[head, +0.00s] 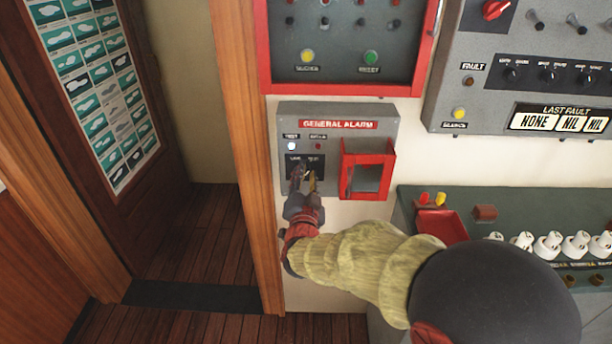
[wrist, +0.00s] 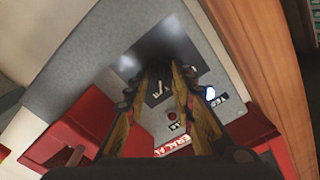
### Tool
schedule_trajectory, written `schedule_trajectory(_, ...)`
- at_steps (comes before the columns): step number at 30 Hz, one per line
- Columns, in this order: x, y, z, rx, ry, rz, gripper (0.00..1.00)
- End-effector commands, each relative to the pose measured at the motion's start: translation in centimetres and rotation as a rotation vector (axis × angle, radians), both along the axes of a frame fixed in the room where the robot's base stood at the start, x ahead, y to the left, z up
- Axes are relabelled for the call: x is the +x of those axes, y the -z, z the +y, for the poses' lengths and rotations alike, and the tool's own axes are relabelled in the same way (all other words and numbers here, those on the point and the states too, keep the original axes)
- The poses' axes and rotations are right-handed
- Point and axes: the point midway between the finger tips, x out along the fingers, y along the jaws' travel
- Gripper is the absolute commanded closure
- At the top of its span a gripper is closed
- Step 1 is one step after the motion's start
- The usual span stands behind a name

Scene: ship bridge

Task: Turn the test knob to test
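The grey general alarm box (head: 388,128) is on the wall, with a red title strip (head: 338,125). A dark plate (head: 319,160) with white lettering is low on its left half; it also shows in the wrist view (wrist: 158,92). My gripper (head: 304,181) is at this plate, its two fingertips apart and pointing at it. In the wrist view my gripper (wrist: 163,72) has its fingers converging over the plate. The test knob is hidden at the fingertips, so I cannot tell whether they grip it.
A lit white lamp (head: 291,146) and a red lamp (head: 318,146) sit above the plate. A red open-fronted frame (head: 390,160) projects just right of my gripper. A wooden post (head: 241,130) stands to the left, and a console (head: 405,205) is at the lower right.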

Motion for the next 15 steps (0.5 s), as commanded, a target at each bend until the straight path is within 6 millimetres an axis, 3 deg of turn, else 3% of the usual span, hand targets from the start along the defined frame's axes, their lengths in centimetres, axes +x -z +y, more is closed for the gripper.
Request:
schedule_trajectory(6,0.01,-0.01,0.00,0.000,0.000,0.000,0.63)
schedule_trajectory(15,-0.20,-0.05,0.03,0.000,0.000,-0.001,0.63)
